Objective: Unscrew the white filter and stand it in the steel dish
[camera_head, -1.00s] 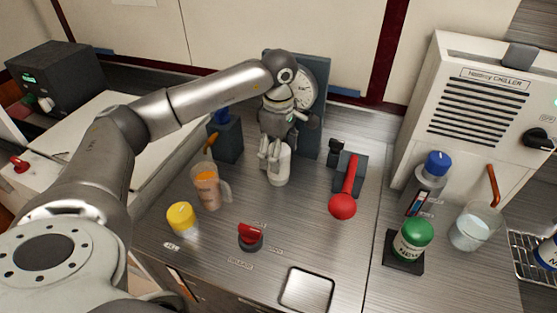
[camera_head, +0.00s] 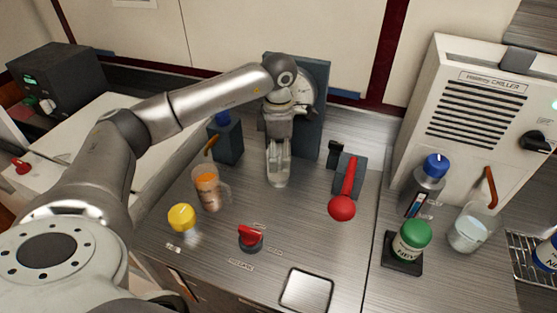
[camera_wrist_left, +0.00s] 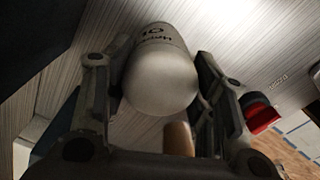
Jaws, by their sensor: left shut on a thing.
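The white filter (camera_head: 278,172) hangs upright below the grey wall-mounted unit with a round gauge. My left gripper (camera_head: 279,178) is around it from above and shut on it, with its fingers on either side. In the left wrist view the filter (camera_wrist_left: 160,75) is a white cylinder with dark lettering between the two fingers. Whether it is still attached at its top is hidden by my gripper. The steel dish (camera_head: 307,289) is a shallow, empty square tray at the front edge of the counter. My right gripper is not in view.
A red-ball lever (camera_head: 342,207) stands right of the filter. A jug (camera_head: 209,188), a yellow-capped jar (camera_head: 182,218) and a red knob (camera_head: 250,238) stand left and in front. A green-capped jar (camera_head: 412,240) is at right. Counter between filter and dish is mostly clear.

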